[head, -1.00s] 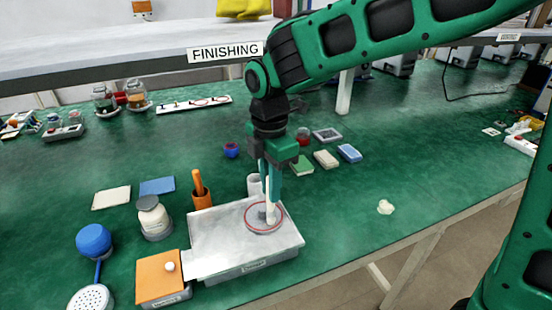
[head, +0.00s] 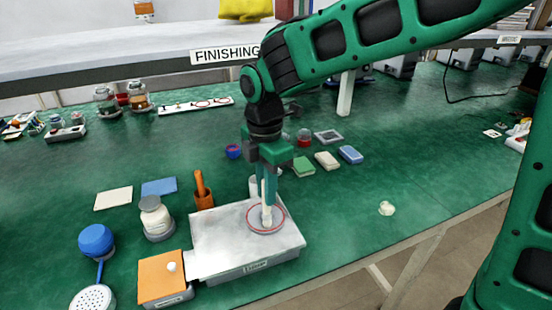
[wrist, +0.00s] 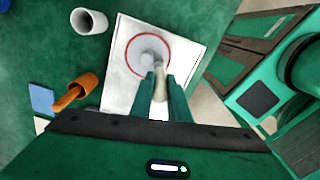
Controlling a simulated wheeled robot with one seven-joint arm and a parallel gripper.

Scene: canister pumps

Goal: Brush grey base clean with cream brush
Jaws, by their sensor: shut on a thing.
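My gripper (head: 267,196) points down over the white-topped tray (head: 220,240) and is shut on the cream brush (head: 267,215). In the wrist view the brush (wrist: 161,86) stands between my two fingers. The grey base (wrist: 148,48) is a round piece inside a red ring on the tray. In the head view the grey base (head: 257,226) shows only partly, behind the brush. The brush's lower end is at or just above the base; I cannot tell if it touches. The state of the base's surface is too small to judge.
A grey-capped canister (head: 155,218) and an orange-topped box (head: 160,278) are to the left. Green, cream and blue blocks (head: 327,160) lie behind. The table to the right is mostly clear.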

